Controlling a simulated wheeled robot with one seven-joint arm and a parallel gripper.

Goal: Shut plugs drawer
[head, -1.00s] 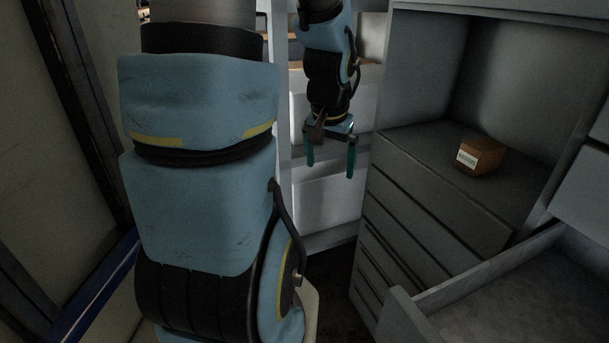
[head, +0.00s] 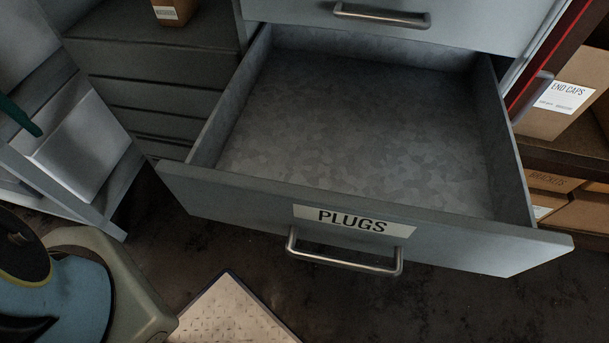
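The plugs drawer (head: 470,247) is pulled well out of its grey cabinet, in the middle of the head view. A white label reading PLUGS (head: 352,221) is on its front, with a metal bar handle (head: 343,264) below. The inside is bare in the part I see.
A closed drawer (head: 290,12) with a handle sits above. Grey drawers (head: 150,65) stand left, with a brown box (head: 174,10) on top. A shelf at right holds an END CAPS box (head: 567,95). A light textured plate (head: 235,315) lies on the dark floor in front.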

